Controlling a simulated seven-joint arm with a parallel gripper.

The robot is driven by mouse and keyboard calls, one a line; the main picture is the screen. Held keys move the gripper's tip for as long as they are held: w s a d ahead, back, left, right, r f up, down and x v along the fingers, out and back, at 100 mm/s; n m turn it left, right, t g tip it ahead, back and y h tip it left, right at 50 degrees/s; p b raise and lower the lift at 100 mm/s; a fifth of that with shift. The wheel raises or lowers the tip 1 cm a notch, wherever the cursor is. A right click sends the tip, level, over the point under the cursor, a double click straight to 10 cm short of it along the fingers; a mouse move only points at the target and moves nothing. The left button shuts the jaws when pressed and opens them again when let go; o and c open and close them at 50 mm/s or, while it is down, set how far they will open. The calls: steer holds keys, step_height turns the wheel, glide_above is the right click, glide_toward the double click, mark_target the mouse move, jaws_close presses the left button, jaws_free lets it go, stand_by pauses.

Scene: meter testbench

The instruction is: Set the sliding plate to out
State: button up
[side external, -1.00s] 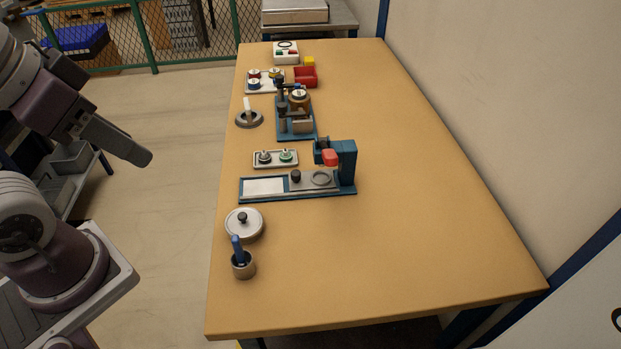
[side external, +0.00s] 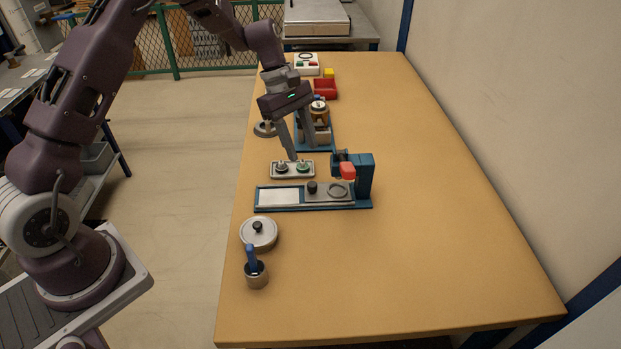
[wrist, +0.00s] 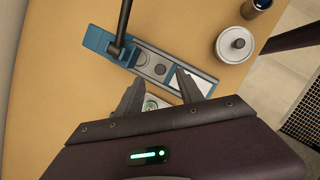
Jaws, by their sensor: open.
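The sliding plate (side external: 325,196) is a grey slab with a black knob (side external: 312,187) and a ring. It sits on a long blue base (side external: 300,207), at the right end by a blue upright (side external: 366,175) with a red part. A white area (side external: 284,196) of the base shows to its left. The plate also shows in the wrist view (wrist: 147,63), with its knob (wrist: 160,69). My gripper (side external: 302,150) is open and empty, fingers pointing down, above and behind the base. In the wrist view, my fingertips (wrist: 159,77) frame the knob side of the plate.
A small tray (side external: 292,174) with a black and a green piece lies behind the base, below my fingers. A round lidded pot (side external: 258,233) and a cup with a blue handle (side external: 256,272) stand in front. The table's right side is clear.

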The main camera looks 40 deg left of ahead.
steer(key=n, duration=0.1)
glide_toward(312, 184)
steer(key=f, duration=0.2)
steer(key=x, duration=0.6)
steer(key=shift+w+d+f, duration=0.1)
steer(key=shift+d+f, duration=0.1)
steer(key=shift+d, duration=0.15)
jaws_close()
steer(key=shift+r, duration=0.1)
stand_by(0.6)
